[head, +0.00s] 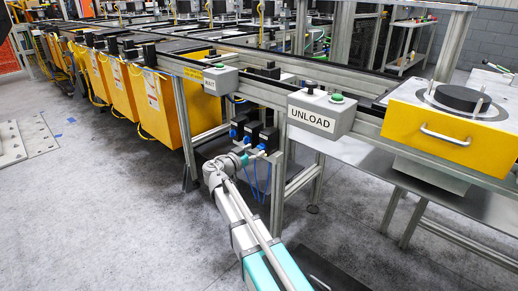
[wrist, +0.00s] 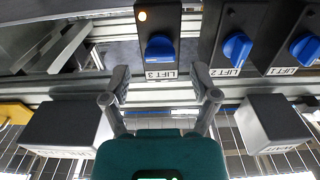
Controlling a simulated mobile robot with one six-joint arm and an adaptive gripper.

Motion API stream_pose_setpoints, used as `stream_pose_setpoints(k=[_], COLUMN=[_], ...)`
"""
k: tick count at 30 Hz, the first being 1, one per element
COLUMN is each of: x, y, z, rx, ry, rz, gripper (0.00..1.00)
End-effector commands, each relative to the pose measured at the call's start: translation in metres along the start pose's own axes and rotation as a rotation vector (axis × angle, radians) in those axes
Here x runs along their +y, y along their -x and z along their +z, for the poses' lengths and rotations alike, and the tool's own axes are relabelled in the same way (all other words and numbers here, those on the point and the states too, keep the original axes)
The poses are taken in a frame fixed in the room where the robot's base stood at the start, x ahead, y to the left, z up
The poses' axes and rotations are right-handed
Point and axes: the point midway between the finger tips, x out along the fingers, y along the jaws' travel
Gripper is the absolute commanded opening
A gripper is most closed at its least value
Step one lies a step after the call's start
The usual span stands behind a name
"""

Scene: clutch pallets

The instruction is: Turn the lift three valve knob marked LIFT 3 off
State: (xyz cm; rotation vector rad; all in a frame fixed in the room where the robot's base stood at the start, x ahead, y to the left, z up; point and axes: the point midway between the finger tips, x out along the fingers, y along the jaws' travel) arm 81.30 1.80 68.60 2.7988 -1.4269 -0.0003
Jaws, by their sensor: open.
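The LIFT 3 valve knob (wrist: 160,47) is a blue handle on a dark box, pointing roughly up and down in the wrist view. My gripper (wrist: 160,77) is open and empty. Its two fingers stand apart on either side of the label, just below the knob in the picture; contact with the knob does not show. In the head view my gripper (head: 243,151) is close to the small dark valve boxes (head: 252,134) under the rail.
The LIFT 2 knob (wrist: 237,47) and LIFT 1 knob (wrist: 305,48) sit close on the right in the wrist view, both tilted. The UNLOAD box (head: 311,123) and WAIT box (head: 220,80) hang above. Blue hoses (head: 257,183) hang below the valves.

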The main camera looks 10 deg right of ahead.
Motion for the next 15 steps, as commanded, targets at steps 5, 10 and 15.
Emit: stream_pose_setpoints(k=[5,10,15], x=[-0.001,0.0,0.0], y=[-0.018,-0.025,-0.026], z=[0.0,0.0,0.0], rx=[0.0,0.0,0.0], ry=[0.0,0.0,0.0], rz=[0.0,0.0,0.0], gripper=[0.77,0.77,0.77])
